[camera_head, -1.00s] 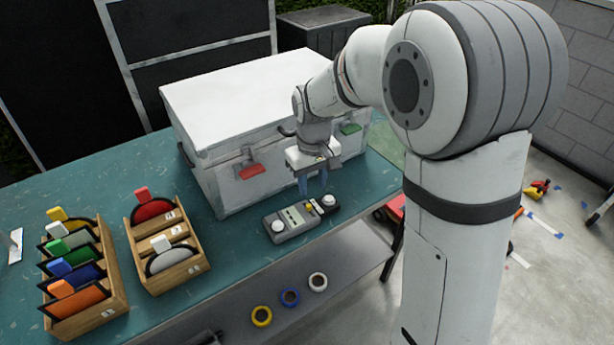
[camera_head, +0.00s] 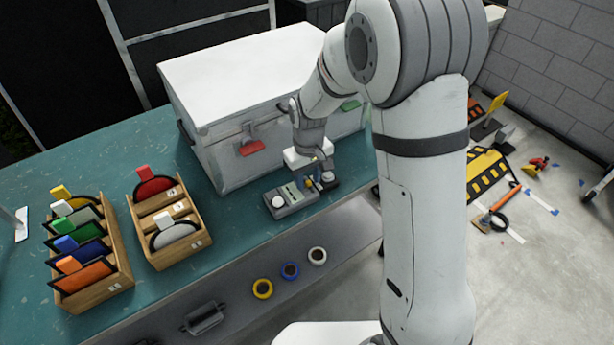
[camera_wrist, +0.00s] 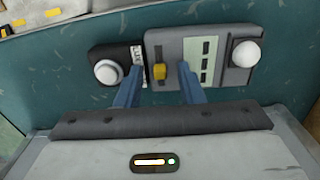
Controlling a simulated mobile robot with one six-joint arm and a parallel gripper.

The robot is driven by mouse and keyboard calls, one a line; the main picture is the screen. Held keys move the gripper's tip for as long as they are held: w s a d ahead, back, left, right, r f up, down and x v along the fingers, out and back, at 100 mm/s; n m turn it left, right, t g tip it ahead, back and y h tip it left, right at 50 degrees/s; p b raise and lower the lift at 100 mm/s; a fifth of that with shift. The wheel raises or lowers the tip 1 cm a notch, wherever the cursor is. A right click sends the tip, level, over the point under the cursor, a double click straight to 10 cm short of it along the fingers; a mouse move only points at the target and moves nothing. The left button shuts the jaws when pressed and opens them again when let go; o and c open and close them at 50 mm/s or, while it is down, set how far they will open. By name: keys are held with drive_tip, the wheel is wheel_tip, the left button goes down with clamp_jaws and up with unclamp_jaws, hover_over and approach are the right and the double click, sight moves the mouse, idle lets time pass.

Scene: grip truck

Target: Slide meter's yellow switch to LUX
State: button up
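The meter (camera_head: 291,201) is a grey box lying near the front edge of the teal table, with a pale label panel and a white dome at one end. In the wrist view the meter (camera_wrist: 200,52) shows a yellow switch (camera_wrist: 159,71) in a slot, near a black end piece with another white dome. The panel's markings are too small to read. My gripper (camera_wrist: 155,78) is open, its two blue fingers apart on either side of the yellow switch. Whether they touch it I cannot tell. In the head view my gripper (camera_head: 314,180) is low over the meter's right part.
A large white case (camera_head: 240,95) with red and green latches stands right behind the meter. Tape rolls (camera_head: 290,270) sit on the shelf below. Open table lies between the racks and meter.

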sight(313, 192)
clamp_jaws()
idle(0.4)
drive_tip(key=shift+s+d+b, duration=0.2)
drive_tip(key=shift+s+d, duration=0.1)
drive_tip(key=shift+s, duration=0.25)
drive_tip(key=shift+s+d+b, duration=0.2)
drive_tip(key=shift+s+d, duration=0.1)
drive_tip(key=shift+s, duration=0.2)
unclamp_jaws()
drive_tip(key=shift+w+r, duration=0.1)
drive_tip(key=shift+r, duration=0.05)
wheel_tip(313, 192, up, 8)
drive_tip(key=shift+f, duration=0.2)
